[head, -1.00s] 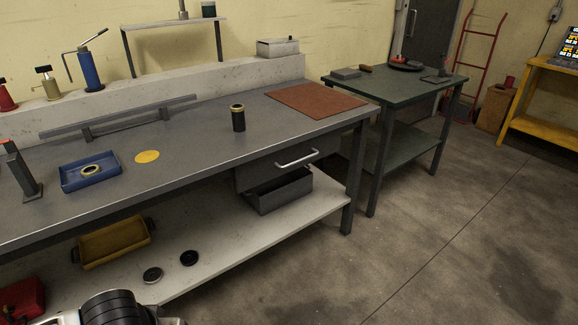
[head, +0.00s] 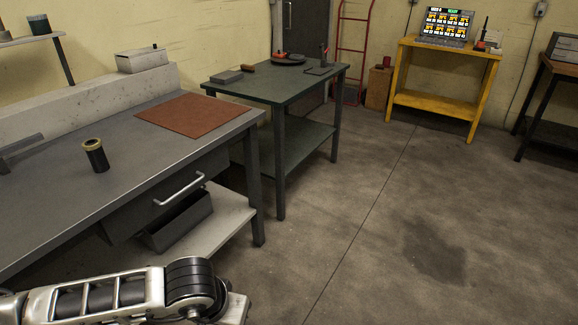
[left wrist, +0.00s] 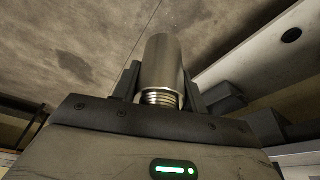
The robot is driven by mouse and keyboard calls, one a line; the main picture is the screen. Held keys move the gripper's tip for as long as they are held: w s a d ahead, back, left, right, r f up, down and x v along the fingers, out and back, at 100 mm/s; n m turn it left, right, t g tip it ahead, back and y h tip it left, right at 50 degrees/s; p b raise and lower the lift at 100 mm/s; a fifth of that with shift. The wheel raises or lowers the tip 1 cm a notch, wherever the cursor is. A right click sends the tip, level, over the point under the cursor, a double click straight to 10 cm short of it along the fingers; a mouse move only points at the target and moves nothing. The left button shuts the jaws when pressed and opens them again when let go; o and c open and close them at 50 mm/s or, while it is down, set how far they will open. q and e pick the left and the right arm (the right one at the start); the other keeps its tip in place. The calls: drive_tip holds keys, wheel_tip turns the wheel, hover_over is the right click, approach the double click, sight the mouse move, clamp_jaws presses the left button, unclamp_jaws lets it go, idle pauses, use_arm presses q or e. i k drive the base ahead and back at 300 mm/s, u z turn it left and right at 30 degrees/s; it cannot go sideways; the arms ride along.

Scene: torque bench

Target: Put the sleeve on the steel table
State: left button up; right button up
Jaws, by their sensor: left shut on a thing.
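My left gripper (left wrist: 160,78) is shut on a bright metal cylinder, the sleeve (left wrist: 162,62), in the left wrist view. The sleeve stands out between the fingers, with a ribbed part at its lower end. The floor lies behind it, so it is held in the air, clear of any surface. The head view shows my left arm at the bottom, but not its fingers. A grey-green metal table (head: 262,88) stands beyond the workbench, with a lower shelf. A dark-legged table (head: 559,69) is cut off at the right edge. My right gripper is not in view.
The grey workbench (head: 62,205) fills the left, with a black brass-rimmed cylinder (head: 96,155) and a red-brown mat (head: 190,114). A yellow table (head: 435,105) stands at the back. The floor between is clear.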

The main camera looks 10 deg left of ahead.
sight(190, 120)
drive_tip(key=z, duration=0.4)
drive_tip(key=i, duration=1.45)
drive_tip(key=u, duration=0.2)
